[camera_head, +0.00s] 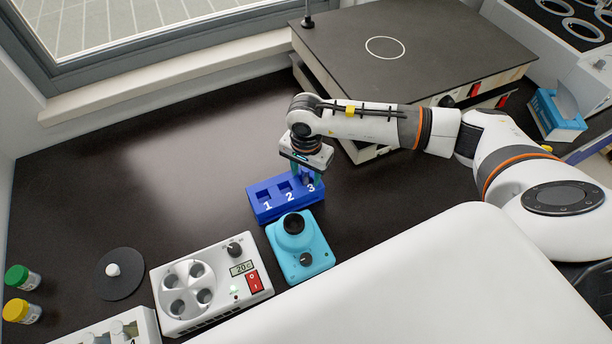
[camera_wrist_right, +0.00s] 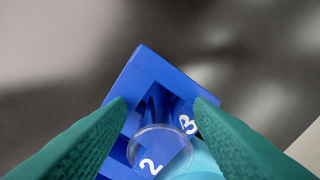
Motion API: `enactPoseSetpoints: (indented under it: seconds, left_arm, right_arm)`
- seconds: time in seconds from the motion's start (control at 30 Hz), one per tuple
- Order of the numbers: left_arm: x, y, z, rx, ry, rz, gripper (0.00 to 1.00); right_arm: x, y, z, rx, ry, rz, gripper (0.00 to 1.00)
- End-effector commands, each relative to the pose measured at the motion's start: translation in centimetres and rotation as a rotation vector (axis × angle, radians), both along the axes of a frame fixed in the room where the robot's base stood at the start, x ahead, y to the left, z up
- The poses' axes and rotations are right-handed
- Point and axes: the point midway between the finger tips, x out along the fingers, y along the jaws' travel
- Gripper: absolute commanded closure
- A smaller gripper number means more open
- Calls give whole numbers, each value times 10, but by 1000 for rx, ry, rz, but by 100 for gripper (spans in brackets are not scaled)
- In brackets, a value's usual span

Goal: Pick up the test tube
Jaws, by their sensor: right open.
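The blue rack (camera_head: 272,213), with slots numbered 1, 2 and 3, stands on the dark bench. My right gripper (camera_head: 307,177) points down over its right end, at slot 3. In the right wrist view, the green fingers (camera_wrist_right: 160,110) stand apart on either side of the rack (camera_wrist_right: 143,66). The round rim of a clear test tube (camera_wrist_right: 160,148) shows between them, low in the picture. The tube's lower part is hard to make out. No clear contact between fingers and tube shows. My left gripper is out of view.
A light-blue device (camera_head: 316,237) stands close in front of the rack. A white device with round wells (camera_head: 213,285) is to its left. A large dark-topped unit (camera_head: 440,45) stands behind the right arm.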

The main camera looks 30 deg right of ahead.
Motion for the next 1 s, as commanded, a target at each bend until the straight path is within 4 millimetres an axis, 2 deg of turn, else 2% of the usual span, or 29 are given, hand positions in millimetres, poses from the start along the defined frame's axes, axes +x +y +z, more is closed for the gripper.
enactPoseSetpoints:
  seconds: [0.03, 0.3, 0.53, 0.63, 1.0]
  left_arm:
    - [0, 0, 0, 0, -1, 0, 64]
    - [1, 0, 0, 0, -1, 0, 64]
    - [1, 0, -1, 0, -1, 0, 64]
    - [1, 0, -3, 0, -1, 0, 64]
    - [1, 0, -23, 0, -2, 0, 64]
  right_arm:
    - [0, 0, 0, 0, 0, 0, 57]
    - [0, 0, 1, 0, 0, -1, 100]
    - [1, 0, 2, 1, -1, -1, 100]
    - [1, 0, 8, 0, -4, -2, 100]
    - [1, 0, 77, 0, -4, 1, 100]
